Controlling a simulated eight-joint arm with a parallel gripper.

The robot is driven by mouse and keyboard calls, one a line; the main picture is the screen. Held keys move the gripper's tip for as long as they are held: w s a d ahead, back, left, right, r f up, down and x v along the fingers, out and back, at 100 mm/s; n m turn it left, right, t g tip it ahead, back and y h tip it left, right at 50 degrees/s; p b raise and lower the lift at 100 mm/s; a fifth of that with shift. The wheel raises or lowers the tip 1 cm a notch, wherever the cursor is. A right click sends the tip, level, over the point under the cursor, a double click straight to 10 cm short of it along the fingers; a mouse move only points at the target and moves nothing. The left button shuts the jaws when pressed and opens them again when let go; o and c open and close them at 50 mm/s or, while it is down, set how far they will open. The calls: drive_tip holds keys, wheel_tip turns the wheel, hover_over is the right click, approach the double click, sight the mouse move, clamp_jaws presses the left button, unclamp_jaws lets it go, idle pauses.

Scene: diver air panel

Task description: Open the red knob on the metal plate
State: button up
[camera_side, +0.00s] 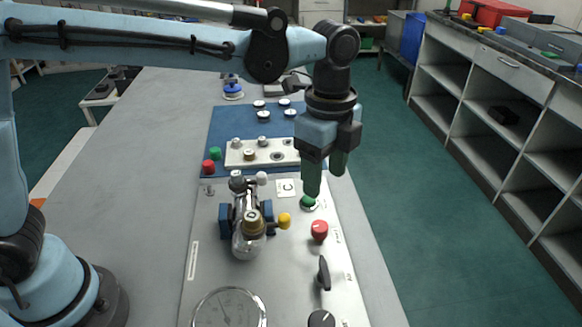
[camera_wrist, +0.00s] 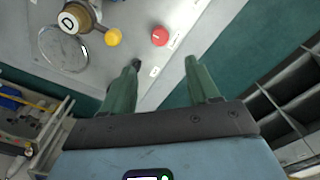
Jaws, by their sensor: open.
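The red knob (camera_side: 319,230) is round and sits near the right edge of the grey metal plate (camera_side: 210,270), below a green knob (camera_side: 308,203). In the wrist view the red knob (camera_wrist: 160,36) lies beyond and roughly between the fingertips. My gripper (camera_side: 326,180) points down over the plate's right edge, above and behind the red knob in the side view. Its two green fingers are apart with nothing between them, as the wrist view also shows (camera_wrist: 163,65). They do not touch the red knob.
A black lever (camera_side: 323,272) and a black knob (camera_side: 321,318) stand nearer along the same edge. A valve body with a yellow knob (camera_side: 284,220) is left of the red knob. A round gauge (camera_side: 230,310) is at the front. A blue mat (camera_side: 222,120) with loose parts lies behind.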

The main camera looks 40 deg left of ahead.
sight(321, 226)
wheel_tip(321, 226, down, 12)
drive_tip(key=shift+d+r, duration=0.1)
idle(0.5)
drive_tip(key=c, duration=1)
